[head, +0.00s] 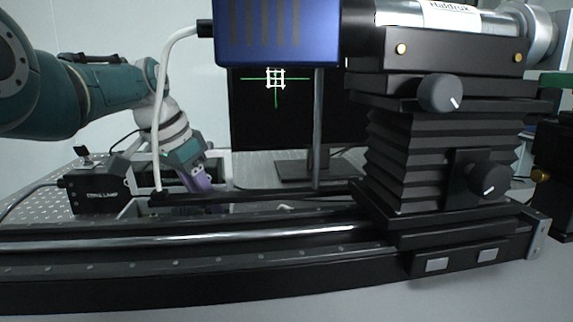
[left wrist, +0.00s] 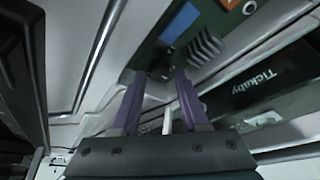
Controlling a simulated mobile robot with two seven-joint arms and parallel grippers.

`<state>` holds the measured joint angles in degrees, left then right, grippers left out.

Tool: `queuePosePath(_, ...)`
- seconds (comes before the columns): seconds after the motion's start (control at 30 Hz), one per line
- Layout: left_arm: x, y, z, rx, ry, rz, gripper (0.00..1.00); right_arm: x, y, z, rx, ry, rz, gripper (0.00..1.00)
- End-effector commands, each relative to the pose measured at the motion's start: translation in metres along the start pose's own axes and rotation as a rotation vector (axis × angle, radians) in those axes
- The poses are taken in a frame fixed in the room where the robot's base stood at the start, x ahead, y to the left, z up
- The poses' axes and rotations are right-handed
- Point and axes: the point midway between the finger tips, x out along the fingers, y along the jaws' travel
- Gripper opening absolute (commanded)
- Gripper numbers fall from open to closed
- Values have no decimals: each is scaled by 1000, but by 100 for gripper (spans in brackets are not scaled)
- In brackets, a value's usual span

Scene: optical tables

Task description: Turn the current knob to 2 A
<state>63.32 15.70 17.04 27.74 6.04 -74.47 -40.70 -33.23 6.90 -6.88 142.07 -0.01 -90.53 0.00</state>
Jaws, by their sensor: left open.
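My left gripper (head: 205,184) reaches down behind the long black rail in the head view, its fingertips hidden there. In the left wrist view the purple fingers of this gripper (left wrist: 160,76) are open. A dark knob-like part (left wrist: 160,62) lies between or just beyond the fingertips; I cannot tell whether they touch it. It is by a green panel (left wrist: 150,48) with a bluish display (left wrist: 181,22). I cannot read a current setting or any knob marking. The panel is not visible in the head view. My right gripper is not in view.
A black rail (head: 200,281) crosses the front, carrying a bellows stage (head: 405,160) with two knobs. A black lamp box (head: 103,190) stands left, a monitor (head: 255,125) behind. A black box marked Tickaby (left wrist: 262,80) lies right of the fingers in the wrist view.

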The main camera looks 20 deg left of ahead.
Motion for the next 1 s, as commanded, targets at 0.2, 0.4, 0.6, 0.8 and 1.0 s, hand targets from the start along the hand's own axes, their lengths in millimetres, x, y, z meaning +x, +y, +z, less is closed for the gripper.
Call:
queuePosePath(0.2, -39, 0, -2, 1, 0, -2, 44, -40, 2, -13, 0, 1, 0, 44)
queuePosePath(0.4, -67, 0, -1, 2, 1, -3, 44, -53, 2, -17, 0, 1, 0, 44)
queuePosePath(0.6, -86, 0, 0, 0, 0, -1, 44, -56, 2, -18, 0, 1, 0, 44)
queuePosePath(0.8, -89, 0, 0, 1, -1, -1, 44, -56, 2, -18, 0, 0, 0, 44)
queuePosePath(1.0, -89, 0, 0, 1, -1, 0, 44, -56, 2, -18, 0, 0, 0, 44)
